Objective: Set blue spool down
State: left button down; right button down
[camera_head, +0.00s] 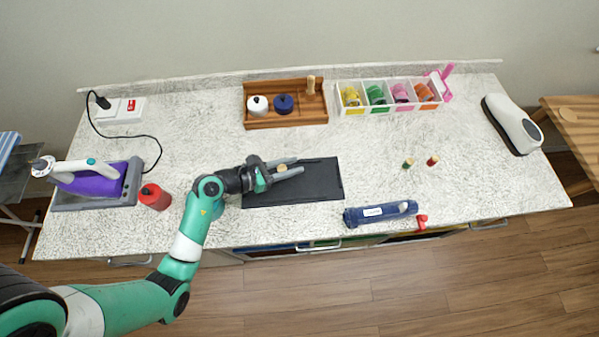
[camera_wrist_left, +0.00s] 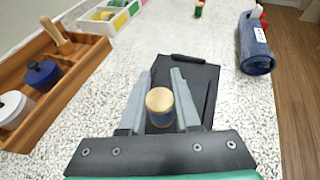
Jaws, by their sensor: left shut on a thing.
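The blue spool, with a pale wooden top (camera_wrist_left: 159,100) and a narrow strip of dark blue thread below it, stands upright between the fingers of my left gripper (camera_wrist_left: 162,108). In the head view my left gripper (camera_head: 284,170) is over the black mat (camera_head: 322,182), and the spool's wooden top (camera_head: 282,168) shows between its fingers. The gripper is shut on the spool. The spool's lower end is hidden, so I cannot tell whether it touches the mat. My right gripper is not in view.
A green spool (camera_head: 408,163) and a red spool (camera_head: 432,160) stand to the right. A blue cylinder (camera_head: 380,213) lies at the front edge. A wooden tray (camera_head: 287,122) and a divided white box (camera_head: 390,108) are at the back. A red container (camera_head: 155,197) and purple iron (camera_head: 95,180) are left.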

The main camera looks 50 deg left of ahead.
aim_at(300, 177)
pick_arm(q)
jog(key=w+f, duration=0.1)
jog(key=w+d+f, duration=0.1)
jog(key=shift+f+b, duration=0.3)
jog(key=shift+f, duration=0.1)
jog(key=shift+w+f+b, duration=0.15)
jog(key=shift+f+b, duration=0.6)
jog(key=shift+f, duration=1)
jog(key=shift+f, duration=0.15)
jog(key=c, duration=0.6)
grip_release()
